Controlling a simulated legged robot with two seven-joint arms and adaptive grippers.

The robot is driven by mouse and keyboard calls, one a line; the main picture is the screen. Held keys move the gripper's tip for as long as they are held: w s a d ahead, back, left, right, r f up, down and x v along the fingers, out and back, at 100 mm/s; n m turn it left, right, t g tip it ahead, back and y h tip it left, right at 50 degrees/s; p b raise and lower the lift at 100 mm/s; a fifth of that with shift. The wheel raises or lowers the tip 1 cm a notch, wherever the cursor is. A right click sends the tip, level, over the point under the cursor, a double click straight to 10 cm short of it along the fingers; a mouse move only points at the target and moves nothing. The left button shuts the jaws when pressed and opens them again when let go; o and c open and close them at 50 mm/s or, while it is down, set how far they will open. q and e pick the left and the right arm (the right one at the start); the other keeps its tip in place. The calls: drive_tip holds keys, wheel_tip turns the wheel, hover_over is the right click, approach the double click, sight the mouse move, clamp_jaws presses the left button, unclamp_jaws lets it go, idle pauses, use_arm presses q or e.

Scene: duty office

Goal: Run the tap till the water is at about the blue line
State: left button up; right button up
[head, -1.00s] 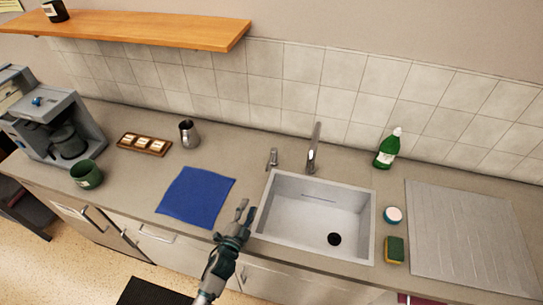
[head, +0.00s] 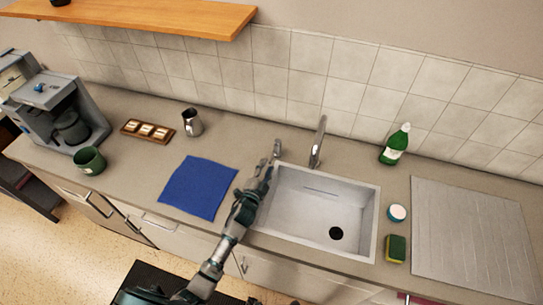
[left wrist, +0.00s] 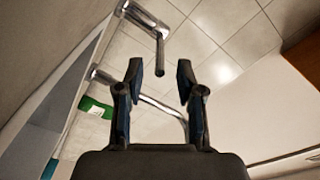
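The sink (head: 268,222) is a pale square basin with a dark round drain (head: 336,233). A thin line (head: 320,190) runs along its back wall; its colour is hard to tell. I see no water in the basin or under the chrome spout (head: 318,143). The chrome tap lever (head: 277,149) stands left of the spout. My left gripper (head: 266,168) is at the sink's back left corner, just in front of the lever. In the left wrist view it is open and empty (left wrist: 158,82), with the lever (left wrist: 150,20) ahead of its fingertips. My right gripper is not in view.
A blue cloth (head: 198,187) lies left of the sink. A steel jug (head: 192,122), a green mug (head: 90,160) and a coffee machine (head: 45,105) stand further left. A green bottle (head: 395,146), a sponge (head: 396,249) and a ribbed drainboard (head: 470,235) are at right.

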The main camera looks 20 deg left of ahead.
sight(278, 146)
use_arm(q)
drive_tip(key=w, duration=0.3)
drive_tip(key=w+d, duration=0.1)
drive_tip(key=w, duration=0.2)
drive_tip(key=shift+d+r, duration=0.1)
drive_tip(key=shift+d, duration=0.05)
drive_tip(key=shift+a, duration=0.2)
clamp_jaws()
